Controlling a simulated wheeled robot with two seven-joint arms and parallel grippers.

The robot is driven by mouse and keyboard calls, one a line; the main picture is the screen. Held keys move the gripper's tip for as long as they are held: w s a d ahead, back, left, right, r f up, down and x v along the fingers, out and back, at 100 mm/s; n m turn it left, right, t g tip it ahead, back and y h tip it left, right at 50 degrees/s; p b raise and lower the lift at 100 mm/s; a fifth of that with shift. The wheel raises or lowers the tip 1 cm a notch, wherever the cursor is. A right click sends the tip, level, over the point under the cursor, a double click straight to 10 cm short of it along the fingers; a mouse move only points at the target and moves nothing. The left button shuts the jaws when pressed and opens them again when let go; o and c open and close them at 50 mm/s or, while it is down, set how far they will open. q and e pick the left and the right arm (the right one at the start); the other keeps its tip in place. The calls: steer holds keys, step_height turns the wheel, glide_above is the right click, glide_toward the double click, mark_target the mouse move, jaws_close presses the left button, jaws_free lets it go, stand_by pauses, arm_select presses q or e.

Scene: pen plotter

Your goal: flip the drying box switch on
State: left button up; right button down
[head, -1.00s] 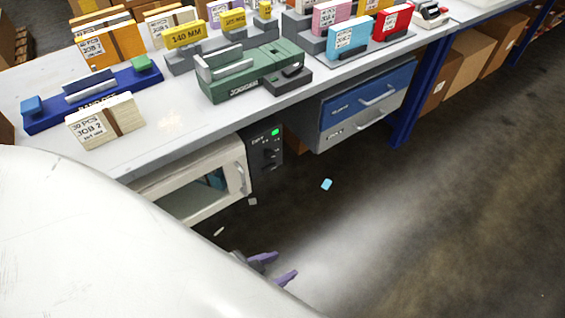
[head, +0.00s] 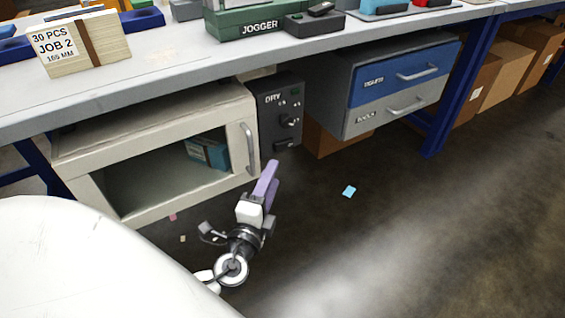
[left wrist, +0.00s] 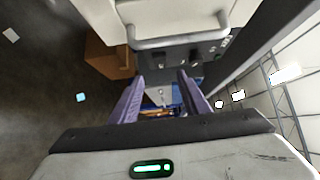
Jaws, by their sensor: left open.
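The drying box (head: 155,205) is a cream cabinet under the bench, with a windowed front and a grey handle (head: 248,148). A dark control panel (head: 268,120) marked DRY is at its right side, with a knob (head: 290,122) and a small dark part low down (head: 285,144). I cannot tell the switch's position. The panel also shows in the left wrist view (left wrist: 172,54), beyond the handle. My left gripper (head: 270,172) is open and empty, with purple fingers, below and in front of the panel and apart from it. Its fingers also show in the left wrist view (left wrist: 160,80). My right gripper is out of view.
A blue-and-grey drawer unit (head: 400,85) hangs right of the panel under the bench (head: 180,72). A blue bench leg (head: 455,95) stands farther right. A teal pack (head: 207,152) shows inside the drying box. Floor in front is mostly clear, with small scraps.

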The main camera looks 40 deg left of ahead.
mark_target(284, 147)
arm_select(q)
steer(key=b+x, duration=0.1)
steer(key=x, duration=0.9)
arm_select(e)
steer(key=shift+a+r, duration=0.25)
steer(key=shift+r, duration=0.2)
arm_select(q)
steer(key=c, duration=1.1)
steer(key=shift+o, duration=0.2)
steer(key=shift+s+a+f+m+h+b, duration=0.15)
steer(key=shift+a+f+m+h+b, duration=0.1)
steer(key=shift+m+h+b, duration=0.25)
steer(key=shift+s+a+r+m+t+h, duration=0.1)
steer(key=shift+m+t+h, duration=0.15)
steer(key=shift+h, duration=0.35)
steer(key=shift+r+m+t+h, duration=0.15)
steer(key=shift+m+h, duration=0.1)
steer(key=shift+h, duration=0.35)
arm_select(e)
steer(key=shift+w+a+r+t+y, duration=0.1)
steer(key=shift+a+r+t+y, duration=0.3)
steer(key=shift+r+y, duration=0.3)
arm_select(q)
steer(key=o, duration=1.1)
steer(key=shift+c, duration=0.2)
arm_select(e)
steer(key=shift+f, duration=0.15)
